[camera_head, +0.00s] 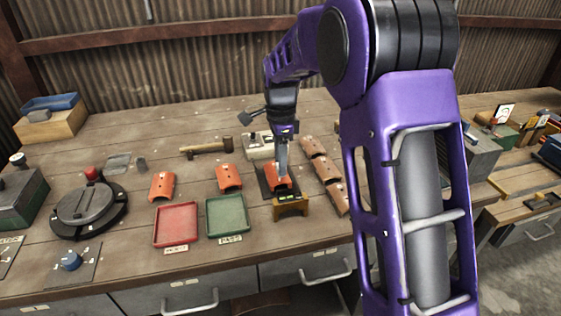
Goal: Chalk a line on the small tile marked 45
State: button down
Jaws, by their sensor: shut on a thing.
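My gripper (283,160) points down over the orange curved tile (276,184) on a dark stand in the middle of the bench. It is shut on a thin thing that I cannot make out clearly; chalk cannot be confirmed. Its lower end overlaps the tile's upper part in view, but I cannot tell whether it touches. Two more orange tiles (229,177) and (162,186) lie to the left. Several orange tiles (326,170) lie in a row to the right. No number can be read on any tile.
A red tray (157,240) and a green tray (212,229) with labels stand left of the stand. A yellowish block (290,207) is in front of it. A mallet (205,148) and a pale box (257,153) lie behind. A round turntable (87,206) stands at left.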

jog(key=shift+r+p, duration=1.55)
jog(key=shift+r, duration=0.95)
jog(key=shift+d+f, duration=0.1)
jog(key=shift+d, duration=0.05)
